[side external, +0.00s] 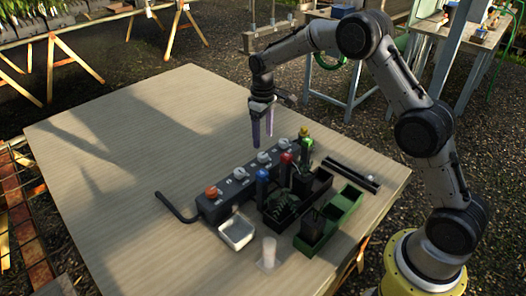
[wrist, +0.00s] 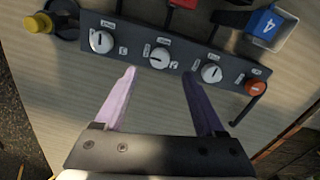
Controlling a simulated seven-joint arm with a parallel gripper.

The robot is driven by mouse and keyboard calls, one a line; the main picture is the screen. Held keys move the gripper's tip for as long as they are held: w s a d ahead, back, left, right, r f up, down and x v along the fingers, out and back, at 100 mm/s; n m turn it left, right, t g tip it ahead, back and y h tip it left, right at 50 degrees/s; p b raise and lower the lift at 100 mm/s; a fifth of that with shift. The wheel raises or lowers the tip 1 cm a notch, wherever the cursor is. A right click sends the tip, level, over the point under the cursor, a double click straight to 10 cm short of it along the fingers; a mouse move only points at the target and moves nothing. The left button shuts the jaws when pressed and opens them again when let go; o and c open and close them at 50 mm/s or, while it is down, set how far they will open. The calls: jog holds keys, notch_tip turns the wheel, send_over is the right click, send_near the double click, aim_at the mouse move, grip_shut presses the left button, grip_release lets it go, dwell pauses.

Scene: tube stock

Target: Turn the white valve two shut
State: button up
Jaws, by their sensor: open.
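A dark valve block (side external: 225,203) lies on the wooden table with a row of white knobs and an orange knob (side external: 211,192) at its near left end. The middle white knob (wrist: 160,57) has its pointer lying nearly across the wrist picture. The white knobs on its two sides, the left one (wrist: 102,41) and the right one (wrist: 211,73), have pointers standing more upright. The labels are too small to read surely. My gripper (side external: 262,140) is open and empty, pointing down above the block. In the wrist view its fingers (wrist: 161,74) spread to either side of the middle knob, apart from it.
A white tray (side external: 237,232), a green bin (side external: 345,206) and a clear cup (side external: 268,252) stand nearby. The table's left side (side external: 110,150) is clear.

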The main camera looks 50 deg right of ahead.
aim_at(263, 155)
notch_tip(263, 155, down, 7)
jog(key=shift+r, duration=0.1)
dwell(0.3)
grip_shut()
